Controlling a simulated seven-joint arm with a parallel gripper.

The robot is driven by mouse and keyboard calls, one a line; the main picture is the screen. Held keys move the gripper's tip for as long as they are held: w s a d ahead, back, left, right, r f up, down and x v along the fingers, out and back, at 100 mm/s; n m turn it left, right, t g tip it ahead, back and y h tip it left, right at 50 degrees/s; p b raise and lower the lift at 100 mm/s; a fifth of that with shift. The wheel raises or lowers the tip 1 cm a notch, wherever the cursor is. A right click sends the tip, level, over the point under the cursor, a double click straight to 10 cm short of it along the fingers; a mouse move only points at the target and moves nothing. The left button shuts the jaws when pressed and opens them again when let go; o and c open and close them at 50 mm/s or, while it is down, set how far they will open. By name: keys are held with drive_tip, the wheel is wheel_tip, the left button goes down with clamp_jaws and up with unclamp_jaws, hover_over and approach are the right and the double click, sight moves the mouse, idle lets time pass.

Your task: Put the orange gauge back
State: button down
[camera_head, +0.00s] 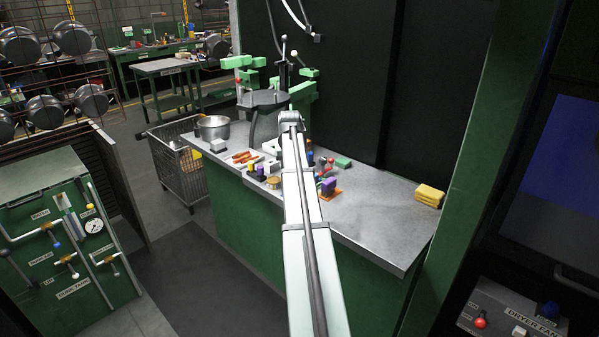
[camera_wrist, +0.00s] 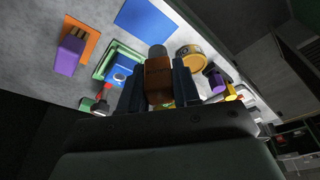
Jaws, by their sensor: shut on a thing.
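In the wrist view my gripper (camera_wrist: 158,82) is shut on an orange-brown block with a rounded grey end, which looks like the orange gauge (camera_wrist: 159,68). It sits between the two dark fingers, above the grey bench. A flat orange plate (camera_wrist: 88,32) with dark slots lies on the bench at the upper left, apart from the gripper. A purple block (camera_wrist: 68,55) is at this plate; they also show in the head view as a purple block (camera_head: 328,186) and orange plate (camera_head: 332,195). In the head view my arm hides the gripper and the held piece.
Near the gripper are a blue plate (camera_wrist: 147,20), a green-edged tray (camera_wrist: 104,62) with a blue piece, and a round yellow tin (camera_wrist: 190,62). The bench also holds a pot (camera_head: 213,128), a green block (camera_head: 343,162) and yellow sponges (camera_head: 429,195). The bench's right part is mostly clear.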

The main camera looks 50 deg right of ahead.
drive_tip(key=w+d+r+n, duration=0.1)
drive_tip(key=w+d+n, duration=0.1)
drive_tip(key=w+d, duration=0.5)
drive_tip(key=w+d+r+n, duration=0.15)
drive_tip(key=w+d, duration=0.25)
drive_tip(key=d, duration=0.6)
drive_tip(key=shift+w+f+n+t+y, duration=0.1)
drive_tip(key=shift+f+n+y, duration=0.2)
drive_tip(key=shift+f+n, duration=0.95)
drive_tip(key=shift+s+f+n+t+y, duration=0.1)
drive_tip(key=shift+f+n+y, duration=0.2)
drive_tip(key=shift+f, duration=1.8)
drive_tip(key=shift+w+f+n+t+y, duration=0.1)
drive_tip(key=shift+f+n+y, duration=0.4)
drive_tip(key=shift+f, duration=1.2)
drive_tip(key=shift+f, duration=0.6)
drive_tip(key=c, duration=0.8)
unclamp_jaws()
drive_tip(key=shift+r, duration=0.1)
drive_tip(key=v, duration=1.3)
drive_tip(key=shift+a, duration=0.2)
